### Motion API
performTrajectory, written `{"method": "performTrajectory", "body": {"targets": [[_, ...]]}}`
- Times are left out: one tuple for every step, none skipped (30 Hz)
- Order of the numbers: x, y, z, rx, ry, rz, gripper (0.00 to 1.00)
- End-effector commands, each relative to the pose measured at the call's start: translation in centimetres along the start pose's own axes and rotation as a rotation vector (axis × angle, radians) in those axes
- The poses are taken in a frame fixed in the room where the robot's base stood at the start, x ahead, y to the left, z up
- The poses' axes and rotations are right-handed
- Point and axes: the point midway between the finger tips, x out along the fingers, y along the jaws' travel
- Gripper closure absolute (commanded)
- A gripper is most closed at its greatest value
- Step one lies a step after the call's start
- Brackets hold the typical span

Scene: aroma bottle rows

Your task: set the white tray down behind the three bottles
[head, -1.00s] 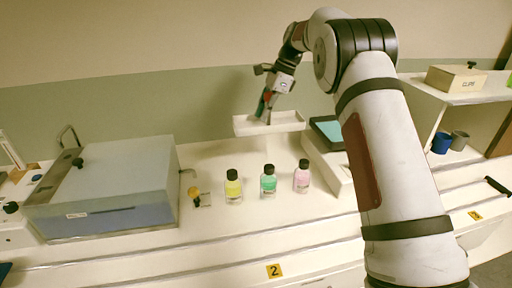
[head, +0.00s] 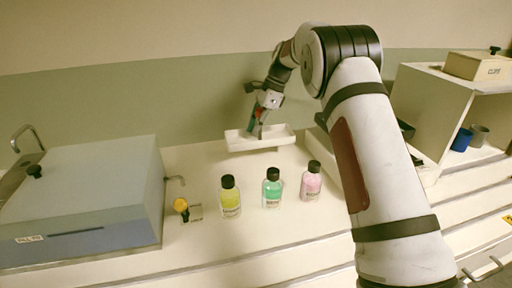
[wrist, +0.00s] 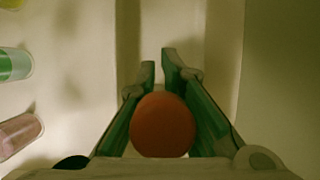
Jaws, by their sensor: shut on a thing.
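The white tray (head: 280,136) is level in the head view, behind the three bottles and close to the wall. My gripper (head: 257,134) reaches down into it from above and is shut on it. I cannot tell whether its underside touches the counter. The yellow bottle (head: 230,198), green bottle (head: 272,188) and pink bottle (head: 311,182) stand upright in a row in front. In the wrist view, my gripper's green fingers (wrist: 159,66) are close together over the tray (wrist: 222,50), with a round orange part between them. The green bottle (wrist: 14,65) and pink bottle (wrist: 20,132) show at the left.
A grey lidded box (head: 85,200) stands at the left. A yellow-knobbed fitting (head: 182,206) is left of the bottles. A white shelf (head: 425,110) with a blue cup (head: 461,139) is at the right. Bare counter lies between bottles and tray.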

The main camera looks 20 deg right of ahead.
Motion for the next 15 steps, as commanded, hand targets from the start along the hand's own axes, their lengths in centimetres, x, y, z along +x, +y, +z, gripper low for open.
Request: {"method": "performTrajectory", "body": {"targets": [[0.8, 0.1, -0.3, 0.000, -0.001, 0.002, 1.00], [1.1, 0.1, -0.4, -0.001, -0.001, 0.001, 1.00], [1.4, 0.0, -0.6, -0.001, 0.000, 0.000, 1.00], [1.6, 0.0, -0.6, -0.001, -0.001, 0.000, 1.00], [1.8, 0.1, -0.7, -0.001, -0.001, 0.000, 1.00], [1.9, 0.1, -0.8, -0.001, -0.001, 0.000, 1.00], [2.1, 0.1, -0.8, -0.001, -0.001, 0.000, 1.00], [2.3, 0.1, -0.9, 0.000, -0.001, 0.000, 1.00], [2.7, 0.1, -1.1, 0.000, -0.001, 0.000, 1.00], [3.0, 0.1, -1.2, 0.000, -0.001, 0.000, 1.00], [3.5, 0.1, -1.4, 0.000, -0.001, 0.001, 1.00], [4.0, 0.1, -1.6, 0.000, -0.001, 0.002, 1.00], [4.4, 0.1, -1.8, 0.000, -0.001, 0.001, 1.00], [4.8, 0.1, -1.9, 0.000, -0.001, 0.000, 1.00], [5.1, 0.1, -2.1, 0.000, -0.001, 0.000, 1.00]]}}
